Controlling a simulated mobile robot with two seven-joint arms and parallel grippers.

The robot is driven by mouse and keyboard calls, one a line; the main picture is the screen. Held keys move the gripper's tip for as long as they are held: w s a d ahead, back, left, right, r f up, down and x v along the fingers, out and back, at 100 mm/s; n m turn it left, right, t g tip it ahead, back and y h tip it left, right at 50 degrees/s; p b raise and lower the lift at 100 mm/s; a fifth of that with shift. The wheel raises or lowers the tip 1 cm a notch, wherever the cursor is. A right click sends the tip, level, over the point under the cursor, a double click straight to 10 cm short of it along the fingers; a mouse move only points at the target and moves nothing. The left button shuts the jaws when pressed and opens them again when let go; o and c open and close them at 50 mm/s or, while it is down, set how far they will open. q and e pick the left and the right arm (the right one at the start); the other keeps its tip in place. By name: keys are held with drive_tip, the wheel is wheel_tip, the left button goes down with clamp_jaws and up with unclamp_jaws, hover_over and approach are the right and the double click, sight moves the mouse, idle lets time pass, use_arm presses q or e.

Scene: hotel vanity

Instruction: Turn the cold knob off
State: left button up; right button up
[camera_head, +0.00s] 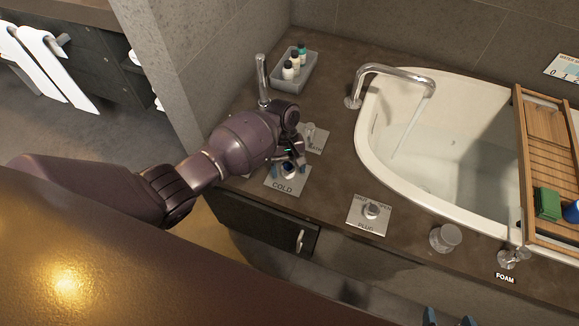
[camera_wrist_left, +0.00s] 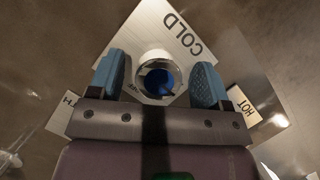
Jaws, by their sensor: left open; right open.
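The cold knob (camera_wrist_left: 158,78) is a round metal knob with a blue centre, on a square plate marked COLD (camera_wrist_left: 172,32). In the head view the COLD plate (camera_head: 283,186) lies on the dark counter left of the tub. My left gripper (camera_wrist_left: 159,82) is open, with one blue finger on each side of the knob; I cannot tell whether they touch it. In the head view my left gripper (camera_head: 290,166) partly covers the knob. My right gripper (camera_head: 448,319) is open and empty at the bottom edge, where only its blue fingertips show.
A thin stream of water falls from the curved faucet (camera_head: 395,70) into the white bathtub (camera_head: 372,150). A PLUG plate (camera_head: 369,214) sits to the right of the COLD plate. A tray of bottles (camera_head: 310,75) is behind. A wooden rack (camera_head: 548,125) spans the tub.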

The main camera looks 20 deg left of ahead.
use_arm(q)
drive_tip(key=shift+f, duration=0.15)
drive_tip(key=shift+c, duration=0.4)
drive_tip(key=c, duration=0.8)
drive_tip(key=shift+c, duration=0.2)
